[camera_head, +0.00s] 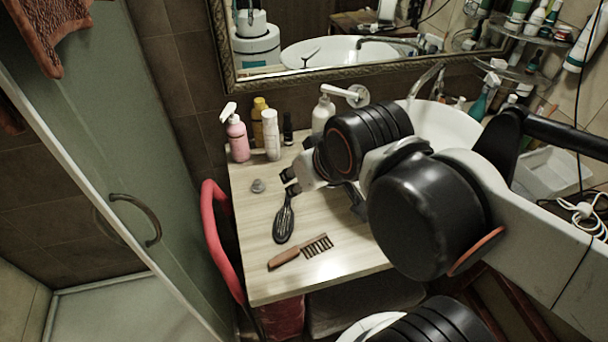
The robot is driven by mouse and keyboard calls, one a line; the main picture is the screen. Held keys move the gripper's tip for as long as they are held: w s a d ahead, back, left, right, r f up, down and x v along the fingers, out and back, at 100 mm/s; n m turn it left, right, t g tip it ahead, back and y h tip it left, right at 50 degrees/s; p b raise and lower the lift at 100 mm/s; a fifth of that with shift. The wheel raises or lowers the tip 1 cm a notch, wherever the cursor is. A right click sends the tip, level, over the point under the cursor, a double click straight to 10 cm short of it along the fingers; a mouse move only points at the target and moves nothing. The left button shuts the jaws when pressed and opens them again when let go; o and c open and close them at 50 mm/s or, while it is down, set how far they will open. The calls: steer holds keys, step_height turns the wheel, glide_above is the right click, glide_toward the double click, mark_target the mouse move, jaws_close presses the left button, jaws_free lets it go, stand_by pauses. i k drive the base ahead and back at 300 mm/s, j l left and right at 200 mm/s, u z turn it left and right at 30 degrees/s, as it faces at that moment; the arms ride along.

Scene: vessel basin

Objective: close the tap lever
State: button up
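The chrome tap (427,80) rises at the back of the white basin (450,126), in the upper right of the head view. Its lever cannot be made out clearly. My arm crosses in front of the basin and hides part of it. My gripper (290,181) points left over the wooden counter, well left of the tap and apart from it. Its dark fingertips are small and overlap the top of a black hairbrush in the picture, so whether they are open or shut is unclear.
The counter (255,278) holds the hairbrush (284,218), a brown comb (300,251), a pink spray bottle (237,138) and other bottles. A white hair-dryer-like item (347,94) is near the wall. A mirror, corner shelves (530,40) and a red chair (222,240) surround the counter.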

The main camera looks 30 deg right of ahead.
mark_target(439, 92)
steer(key=z, duration=1.6)
steer(key=i+l+z, duration=0.25)
steer(key=k+l, duration=0.05)
steer(key=k, duration=0.05)
